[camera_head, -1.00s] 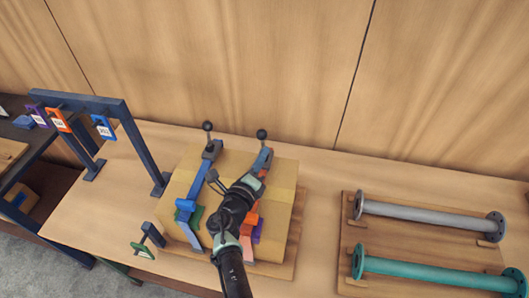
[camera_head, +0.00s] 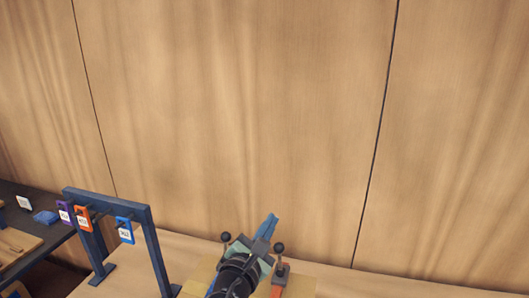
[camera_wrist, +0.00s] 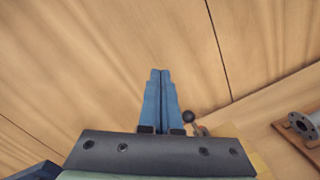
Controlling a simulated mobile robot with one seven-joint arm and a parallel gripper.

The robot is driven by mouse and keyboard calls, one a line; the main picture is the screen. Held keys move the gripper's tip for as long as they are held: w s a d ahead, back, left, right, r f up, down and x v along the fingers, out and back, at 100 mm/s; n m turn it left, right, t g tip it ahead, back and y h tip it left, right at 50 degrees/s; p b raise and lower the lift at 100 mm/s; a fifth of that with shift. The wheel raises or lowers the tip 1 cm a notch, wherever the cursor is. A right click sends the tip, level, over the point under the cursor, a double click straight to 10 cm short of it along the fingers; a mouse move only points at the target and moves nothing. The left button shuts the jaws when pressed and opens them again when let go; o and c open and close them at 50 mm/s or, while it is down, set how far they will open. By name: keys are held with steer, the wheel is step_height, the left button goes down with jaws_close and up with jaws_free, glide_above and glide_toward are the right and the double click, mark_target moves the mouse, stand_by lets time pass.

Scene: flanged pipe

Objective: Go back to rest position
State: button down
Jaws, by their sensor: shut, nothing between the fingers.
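My gripper (camera_head: 270,226) shows at the bottom middle of the head view, raised in front of the wood-panelled wall above the bench. In the wrist view its two blue fingers (camera_wrist: 160,100) are together with nothing between them, and they point toward the wall. My wrist and forearm hide part of the yellowish block (camera_head: 203,273) below. A lever with a dark ball knob (camera_head: 279,248) stands just right of my gripper, and another ball knob (camera_head: 226,237) stands to its left. One knob (camera_wrist: 190,116) also shows right of the fingers in the wrist view.
A dark blue frame (camera_head: 154,245) with purple, orange and blue tags (camera_head: 124,230) stands at the left. A dark side table (camera_head: 30,220) is beyond it. A grey pipe flange (camera_wrist: 300,124) shows at the right of the wrist view. The wall area above my gripper is clear.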

steer(key=s+r+m+t+y+b, duration=0.1)
steer(key=s+r+m+t+b, duration=0.2)
steer(key=r+m, duration=0.6)
steer(key=s+r+m+t+y+b, duration=0.1)
steer(key=s+r+m+t+y, duration=0.1)
steer(key=s+r+m, duration=0.7)
steer(key=s+a+r+m+t+y+b, duration=0.1)
steer(key=s+r+m+t, duration=0.4)
steer(key=s+r, duration=0.9)
steer(key=r+m+y+b, duration=0.1)
steer(key=m+y, duration=0.1)
steer(key=shift+t+y, duration=0.4)
